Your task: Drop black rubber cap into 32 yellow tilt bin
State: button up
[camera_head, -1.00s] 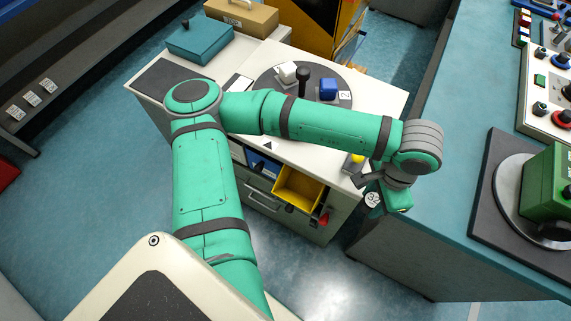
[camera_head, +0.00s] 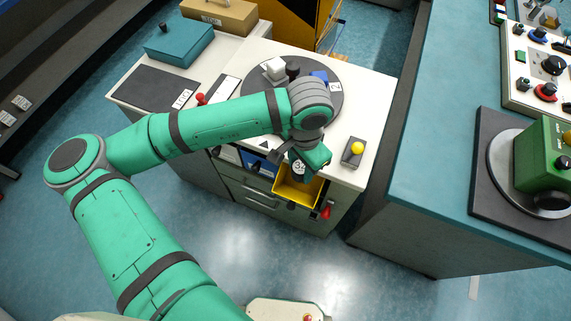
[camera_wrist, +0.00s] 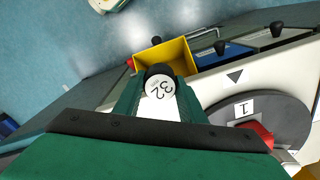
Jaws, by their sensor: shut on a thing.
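The yellow tilt bin (camera_head: 313,192) is tipped open at the front of the white cabinet, and it also shows in the wrist view (camera_wrist: 180,53). A small black knob shows on its front. My gripper (camera_head: 303,163) is above the bin's opening in the head view. In the wrist view my gripper (camera_wrist: 160,88) is shut on the black rubber cap (camera_wrist: 158,70), which has a round white label marked 32. The cap's label also shows in the head view, but its lower part is hard to make out. The fingers hide part of the cap's sides.
A yellow button (camera_head: 357,148) sits at the top's right. A blue bin (camera_head: 258,163) is left of the yellow one. A teal bench (camera_head: 432,140) stands to the right.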

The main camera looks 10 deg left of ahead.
jog(key=shift+a+f, duration=0.25)
notch_tip(320, 180, down, 8)
jog(key=shift+r, duration=0.25)
dwell(0.5)
jog(key=o, duration=1.1)
jog(key=shift+o, duration=0.2)
notch_tip(320, 180, up, 11)
jog(key=shift+f, duration=0.1)
dwell(0.3)
